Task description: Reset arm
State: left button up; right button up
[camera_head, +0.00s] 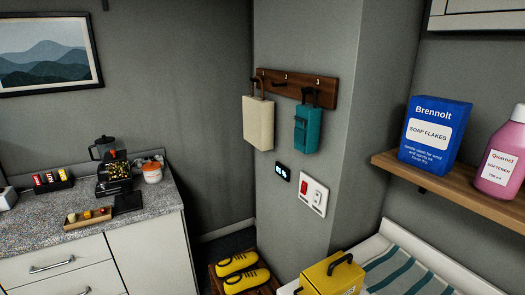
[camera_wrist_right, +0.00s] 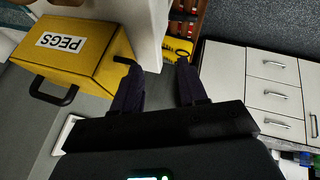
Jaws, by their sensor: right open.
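My right gripper (camera_wrist_right: 157,80) shows in the right wrist view. Its two dark fingers are spread apart and nothing is between them. The yellow box marked PEGS (camera_wrist_right: 85,55), with a black handle, appears to the left of the fingers. Whether the left finger touches it cannot be told. No gripper or arm of mine shows in the head view. My left gripper is in neither view.
In the head view, the yellow box (camera_head: 335,277) stands at the bottom. Yellow shoes (camera_head: 240,272) sit low beside the drawer cabinet (camera_head: 75,262). Bags hang from a wall rack (camera_head: 297,86). A wooden shelf (camera_head: 445,184) holds soap flakes (camera_head: 434,133) and softener (camera_head: 500,160).

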jog(key=s+d+f+m+g, duration=0.15)
jog(key=s+d+f, duration=0.25)
jog(key=s, duration=0.6)
jog(key=s+d+f+m+g, duration=0.1)
jog(key=s+d+f+m, duration=0.25)
jog(key=s, duration=0.55)
jog(key=s+d+f+m+g, duration=0.1)
jog(key=s+d+f, duration=0.35)
jog(key=s, duration=0.55)
notch_tip(320, 180, down, 11)
jog(key=b, duration=1.1)
notch_tip(320, 180, up, 29)
jog(key=p, duration=2.8)
jog(key=shift+w, duration=0.15)
